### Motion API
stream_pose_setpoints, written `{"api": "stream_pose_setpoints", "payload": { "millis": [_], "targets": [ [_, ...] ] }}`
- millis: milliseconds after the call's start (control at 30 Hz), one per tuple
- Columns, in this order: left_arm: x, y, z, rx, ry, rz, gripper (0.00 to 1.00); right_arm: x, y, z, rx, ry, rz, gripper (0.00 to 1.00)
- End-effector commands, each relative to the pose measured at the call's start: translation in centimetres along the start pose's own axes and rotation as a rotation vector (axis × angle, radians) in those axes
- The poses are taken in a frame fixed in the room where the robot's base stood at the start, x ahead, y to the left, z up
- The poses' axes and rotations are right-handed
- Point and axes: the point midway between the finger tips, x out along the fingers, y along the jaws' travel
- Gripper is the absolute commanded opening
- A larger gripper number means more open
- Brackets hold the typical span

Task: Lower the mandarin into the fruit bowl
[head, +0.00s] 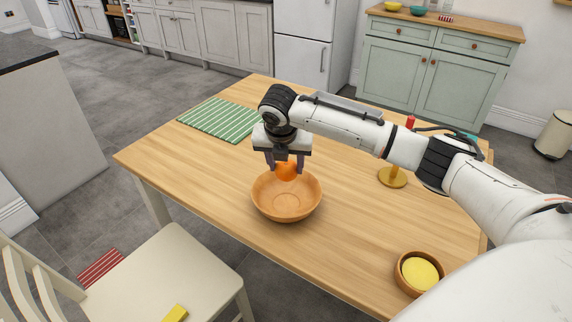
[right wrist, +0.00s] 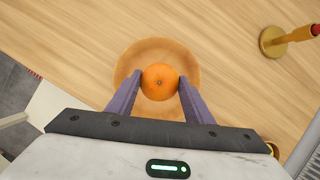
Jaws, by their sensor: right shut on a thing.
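The mandarin (head: 286,171) is a small orange fruit, held between the fingers of my right gripper (head: 286,163). It also shows between the two purple-grey fingers in the right wrist view (right wrist: 160,82). The fruit bowl (head: 287,205) is a round wooden bowl on the table. The mandarin is over the bowl, towards its far side in the head view; the exact height above the bottom is hard to tell. In the right wrist view the bowl (right wrist: 158,47) shows around the mandarin. My left gripper is not in view.
The wooden table (head: 190,165) has free room around the bowl. A green striped mat (head: 220,119) lies at the back left. A gold stand (head: 392,178) with a red top is to the right. A small bowl with yellow contents (head: 420,272) sits near the front right. A chair (head: 165,280) stands in front.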

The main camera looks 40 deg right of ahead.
Motion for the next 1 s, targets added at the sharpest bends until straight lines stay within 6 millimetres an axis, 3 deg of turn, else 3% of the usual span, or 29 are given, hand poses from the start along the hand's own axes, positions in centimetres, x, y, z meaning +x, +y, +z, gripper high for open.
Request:
{"api": "stream_pose_setpoints", "payload": {
  "millis": [333,1000],
  "targets": [
    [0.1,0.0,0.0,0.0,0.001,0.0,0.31,0.4,0.0,-0.1,0.0,0.0,0.001,0.23],
    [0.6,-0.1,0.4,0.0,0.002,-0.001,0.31,3.5,0.0,-1.4,0.0,0.0,0.0,0.23]
  ]
}}
